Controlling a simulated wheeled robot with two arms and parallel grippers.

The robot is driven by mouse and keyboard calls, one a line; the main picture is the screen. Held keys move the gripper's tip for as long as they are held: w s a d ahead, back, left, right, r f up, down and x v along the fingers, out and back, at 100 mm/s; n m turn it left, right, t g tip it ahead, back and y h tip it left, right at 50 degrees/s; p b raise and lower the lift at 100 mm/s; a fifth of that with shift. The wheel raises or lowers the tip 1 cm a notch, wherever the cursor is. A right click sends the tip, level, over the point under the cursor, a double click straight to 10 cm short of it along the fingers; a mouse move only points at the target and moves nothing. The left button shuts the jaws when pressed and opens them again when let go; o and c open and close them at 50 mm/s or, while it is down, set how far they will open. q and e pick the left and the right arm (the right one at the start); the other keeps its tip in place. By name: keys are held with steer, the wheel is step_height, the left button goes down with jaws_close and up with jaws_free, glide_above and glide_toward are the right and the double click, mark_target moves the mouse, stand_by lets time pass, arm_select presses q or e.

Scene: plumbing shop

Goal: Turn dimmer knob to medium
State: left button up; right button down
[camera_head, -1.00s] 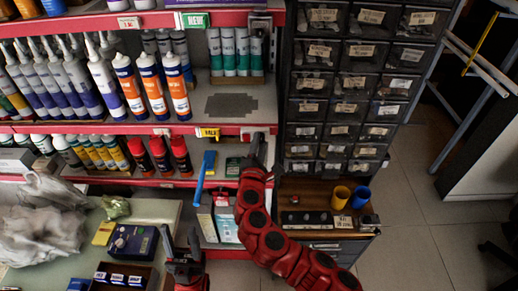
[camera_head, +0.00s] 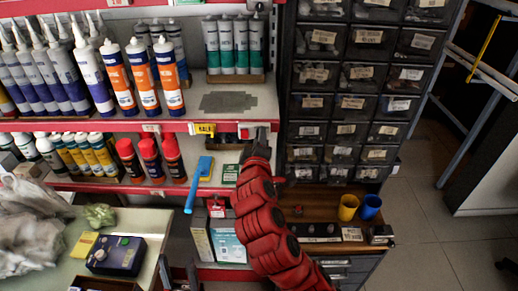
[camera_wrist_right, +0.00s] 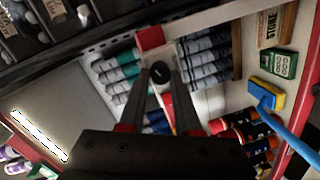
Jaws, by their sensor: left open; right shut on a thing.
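My right gripper (camera_wrist_right: 160,80) is shut on a small dark round knob (camera_wrist_right: 160,70), seen between its fingertips in the right wrist view. In the head view, my right gripper (camera_head: 257,150) points up at the red shelf edge, beside a small red and white part (camera_head: 244,132). The knob's mount and any setting marks are hidden or too small to read. My left gripper (camera_head: 179,274) is open and empty at the bottom edge of the head view, only partly in frame.
A dark control box (camera_head: 116,256) sits on the counter at left, by plastic bags. Tubes and bottles fill the shelves. Drawers (camera_head: 340,75) stand at right above a ledge with a yellow cup (camera_head: 348,206) and a blue cup (camera_head: 370,206).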

steer(key=shift+d+m+y+b, duration=0.1)
steer(key=shift+m+y+b, duration=0.3)
steer(key=shift+m+b, duration=1.55)
steer(key=c, duration=0.6)
jaws_free()
